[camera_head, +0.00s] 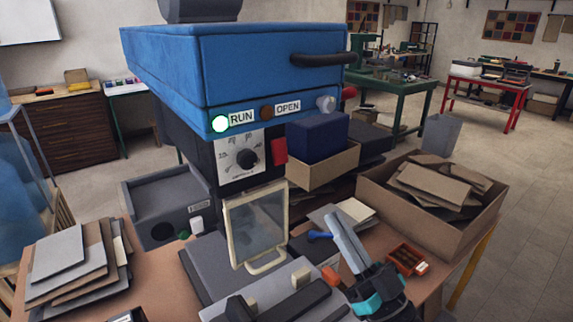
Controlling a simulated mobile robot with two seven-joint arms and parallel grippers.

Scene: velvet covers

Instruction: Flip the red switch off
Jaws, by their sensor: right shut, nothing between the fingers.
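A red rocker-like block (279,151), which looks like the red switch, sits on the right side of the machine's dark front panel, beside a dial. Its exact tilt is too small to read. The blue-topped machine (180,75) has a lit green lamp (220,124) by the word RUN and a dark lamp (267,112) by the word OPEN. My right gripper (338,222) is shut and empty, its grey fingers pointing up and left, below and to the right of the red block and apart from it. My left gripper is not in view.
A clear framed guard (257,227) stands in front of the machine's column. A cardboard box with a blue block (318,137) stands right of the red block. A larger box of card sheets (488,208) is at right. Stacked sheets (58,252) lie at left.

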